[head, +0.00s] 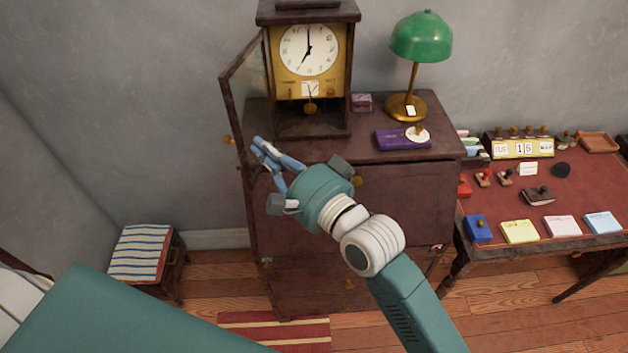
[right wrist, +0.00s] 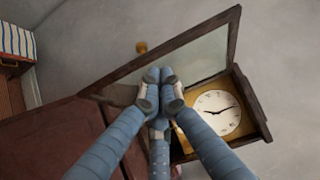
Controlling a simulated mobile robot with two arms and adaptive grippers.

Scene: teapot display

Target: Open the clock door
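The clock (head: 310,88) stands on a dark wooden cabinet, with a white dial and a gold face plate. Its glazed door (head: 243,95) stands open, swung out to the left of the case. A gold door knob (head: 228,140) is on the door's outer side; it also shows in the right wrist view (right wrist: 141,47). My right gripper (head: 262,147) is at the lower part of the open door, on its inner side. In the right wrist view its fingertips (right wrist: 160,78) are together, with nothing visible between them. Whether they touch the door is unclear. My left gripper is not in view.
The cabinet (head: 400,190) also holds a green lamp (head: 421,37), a purple box (head: 400,139) and a small pink box (head: 361,102). A desk (head: 485,205) with stamps and notepads stands right. A striped stool (head: 145,252) stands left, with bare wall between.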

